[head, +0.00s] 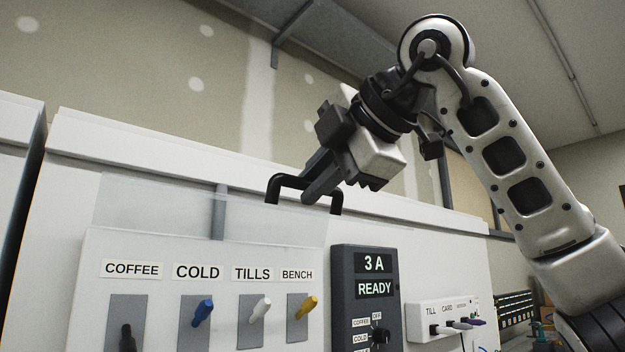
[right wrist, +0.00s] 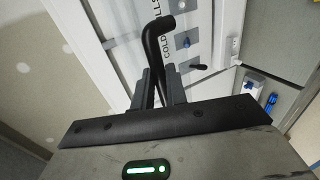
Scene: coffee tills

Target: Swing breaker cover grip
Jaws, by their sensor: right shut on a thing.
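The breaker cover (head: 150,208) is a see-through pane along the top of the white breaker panel, clear of the switch row below. Its grip (head: 288,180) is a black bar handle above the pane's right part. My right gripper (head: 322,182) is shut on the grip, and its fingers hide the middle of the bar. The right wrist view shows the bent black grip (right wrist: 153,45) between the fingers (right wrist: 158,88). Below the pane are a black COFFEE lever (head: 127,338), a blue COLD lever (head: 202,312), a white TILLS lever (head: 260,308) and a yellow BENCH lever (head: 307,306). My left gripper is out of view.
A dark display unit (head: 341,285) reading 3 A READY stands right of the breaker panel. A white socket box (head: 425,315) with plugs and cables is farther right. A grey shelf (head: 300,35) juts from the wall above. The air above the pane's left part is clear.

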